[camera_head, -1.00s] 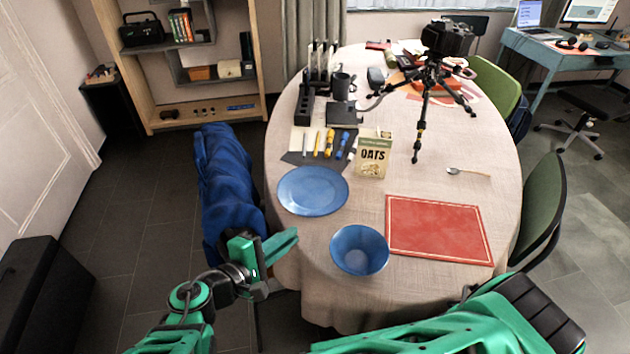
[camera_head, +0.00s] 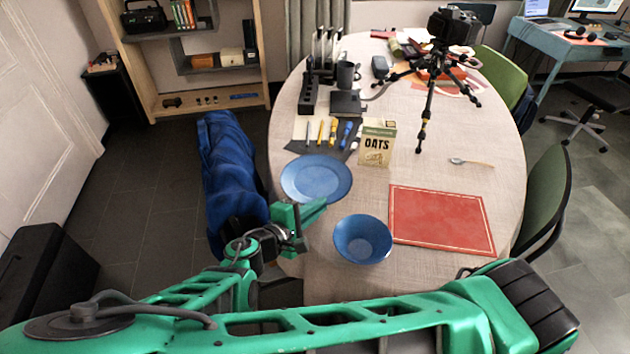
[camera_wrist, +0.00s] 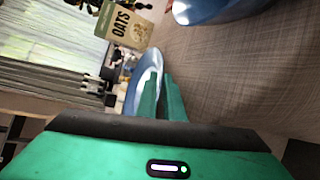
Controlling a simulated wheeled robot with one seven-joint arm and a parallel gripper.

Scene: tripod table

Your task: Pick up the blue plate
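The blue plate (camera_head: 317,178) lies flat on the cloth-covered table (camera_head: 470,125) at its left edge, left of the oats box. My gripper (camera_head: 308,211) is at the plate's near rim, its fingers pointing toward the plate from the lower left. In the wrist view the plate (camera_wrist: 146,68) is seen nearly edge-on just ahead of the fingertips (camera_wrist: 163,88). The fingers are apart with a narrow gap, and the rim shows close to that gap. Whether the rim is touched or between the fingers cannot be told.
A blue bowl (camera_head: 362,240) stands close to the right of my gripper. A red placemat (camera_head: 440,218) lies right of it. The oats box (camera_head: 377,143) stands behind the plate, with pens (camera_head: 333,132) nearby. A tripod (camera_head: 428,105) stands farther back. A blue bag (camera_head: 232,175) is left of the table.

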